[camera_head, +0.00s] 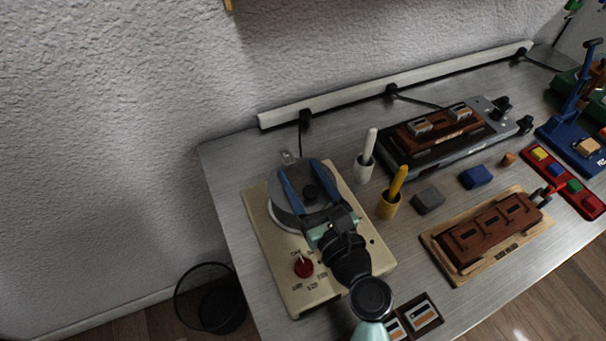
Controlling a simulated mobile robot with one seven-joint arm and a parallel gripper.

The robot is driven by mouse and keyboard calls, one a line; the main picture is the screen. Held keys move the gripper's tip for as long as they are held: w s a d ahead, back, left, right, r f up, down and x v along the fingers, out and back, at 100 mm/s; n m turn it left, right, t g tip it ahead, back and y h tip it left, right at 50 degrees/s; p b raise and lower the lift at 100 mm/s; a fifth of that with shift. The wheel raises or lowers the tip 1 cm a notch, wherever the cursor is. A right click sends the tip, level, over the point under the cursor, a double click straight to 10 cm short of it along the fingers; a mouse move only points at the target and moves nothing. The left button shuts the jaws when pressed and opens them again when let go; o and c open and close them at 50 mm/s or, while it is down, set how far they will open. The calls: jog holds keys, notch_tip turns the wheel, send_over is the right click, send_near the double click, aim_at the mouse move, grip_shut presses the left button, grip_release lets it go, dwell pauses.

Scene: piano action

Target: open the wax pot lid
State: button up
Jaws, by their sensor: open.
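The wax pot (259,217) has a beige box base with a red dial (303,267) on its front. Its round grey lid (305,177) lies on top, looking shut, with a dark knob (311,192) in the middle. My gripper (305,170) is over the lid, with its two blue fingers spread to either side of the knob. A gap shows between the fingers and the knob, so it holds nothing. I cannot tell how high the fingertips are above the lid. My wrist hides part of the pot's front right.
A white holder (364,168) and a yellow holder (388,206), each with an upright stick, stand close right of the pot. A wooden tray (437,255) lies at right. The wall rises behind the table.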

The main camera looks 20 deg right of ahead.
grip_shut()
dwell(1.4)
